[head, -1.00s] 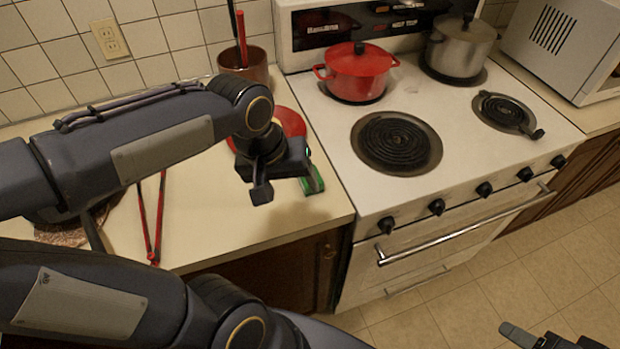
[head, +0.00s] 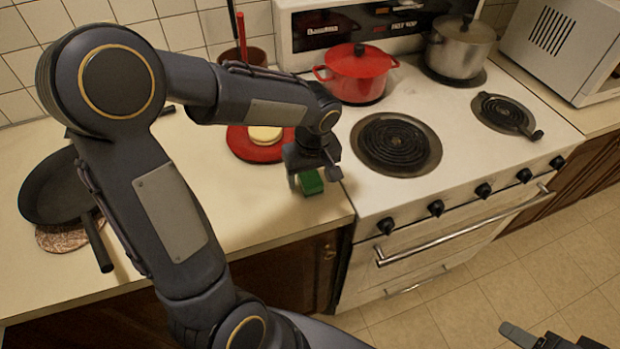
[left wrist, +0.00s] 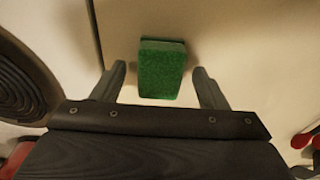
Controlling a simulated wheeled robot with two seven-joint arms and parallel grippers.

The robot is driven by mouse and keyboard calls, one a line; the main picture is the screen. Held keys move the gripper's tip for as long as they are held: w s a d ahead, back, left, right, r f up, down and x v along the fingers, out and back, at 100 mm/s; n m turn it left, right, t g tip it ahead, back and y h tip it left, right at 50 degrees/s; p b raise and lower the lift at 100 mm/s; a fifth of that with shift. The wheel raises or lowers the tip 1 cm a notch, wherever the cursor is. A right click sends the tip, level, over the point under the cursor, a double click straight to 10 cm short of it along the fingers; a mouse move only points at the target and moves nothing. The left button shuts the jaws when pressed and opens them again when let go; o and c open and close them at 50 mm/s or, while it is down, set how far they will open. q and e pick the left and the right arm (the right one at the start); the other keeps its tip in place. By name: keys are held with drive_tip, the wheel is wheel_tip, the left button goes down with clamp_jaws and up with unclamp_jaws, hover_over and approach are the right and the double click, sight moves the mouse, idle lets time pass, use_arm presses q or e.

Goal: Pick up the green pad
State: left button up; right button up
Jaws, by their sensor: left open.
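The green pad (head: 311,182) lies on the counter near its right edge, beside the stove. In the left wrist view the green pad (left wrist: 161,70) sits between the two fingers of my left gripper (left wrist: 165,88), with a gap on each side. My left gripper (head: 314,179) is open and points down over the pad in the head view, hiding part of it. Part of my right gripper (head: 545,338) shows at the bottom right edge, far from the pad.
A red plate (head: 256,147) with a pale round item is just behind the gripper. A dark pan (head: 52,188) is on the left. The stove (head: 450,190) holds a red pot (head: 358,77) and a steel pot (head: 459,50). The front counter is clear.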

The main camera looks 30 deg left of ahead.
use_arm(q)
drive_tip(key=shift+f, duration=0.35)
drive_tip(key=shift+c, duration=0.5)
drive_tip(key=c, duration=1)
drive_tip(key=shift+r, duration=0.5)
wheel_tip(320, 180, up, 3)
drive_tip(key=shift+f, duration=0.2)
drive_tip(key=s+d+r, duration=0.2)
drive_tip(key=s+r, duration=0.1)
drive_tip(key=s, duration=0.1)
drive_tip(key=s+d+r+b, duration=0.1)
drive_tip(key=s+d+r, duration=0.2)
drive_tip(key=s, duration=0.1)
drive_tip(key=s+d+r, duration=0.2)
drive_tip(key=s+r, duration=0.1)
drive_tip(key=s, duration=0.1)
drive_tip(key=shift+d+r, duration=0.15)
drive_tip(key=shift+r, duration=0.1)
